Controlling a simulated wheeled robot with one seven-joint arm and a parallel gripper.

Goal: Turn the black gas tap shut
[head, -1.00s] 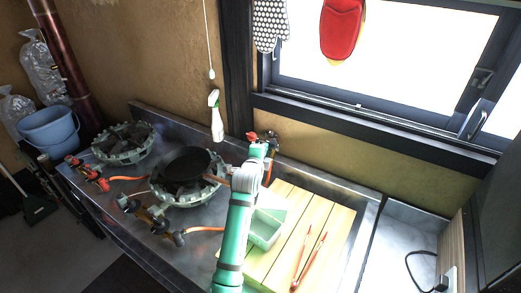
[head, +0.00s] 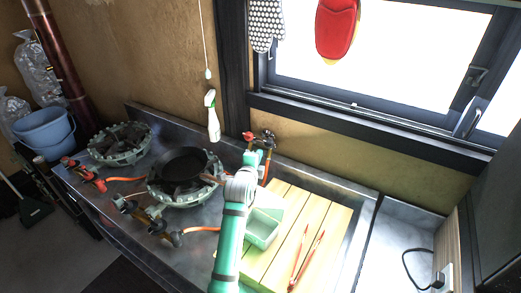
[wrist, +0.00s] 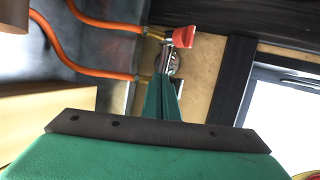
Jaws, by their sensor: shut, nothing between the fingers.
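Two gas taps are on the back wall behind the counter, left of the window: one red (head: 249,136), one black (head: 268,136). The red tap handle (wrist: 183,37) is clear in the wrist view. The black tap is small in the head view, and its handle angle is hard to read. In the wrist view, a metal fitting (wrist: 174,63) shows behind my fingertips, and the black handle is not clearly visible. My gripper (head: 253,158) has teal fingers, shut and empty, just below and in front of the taps. Its fingers (wrist: 164,82) point toward the wall; contact is not visible.
Orange hoses (wrist: 98,72) run from the taps. A frying pan (head: 182,165) sits on the near burner, left of my arm. A spray bottle (head: 212,116) stands at the wall. A green container (head: 263,229) and red tongs (head: 306,260) lie on wooden boards (head: 330,222).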

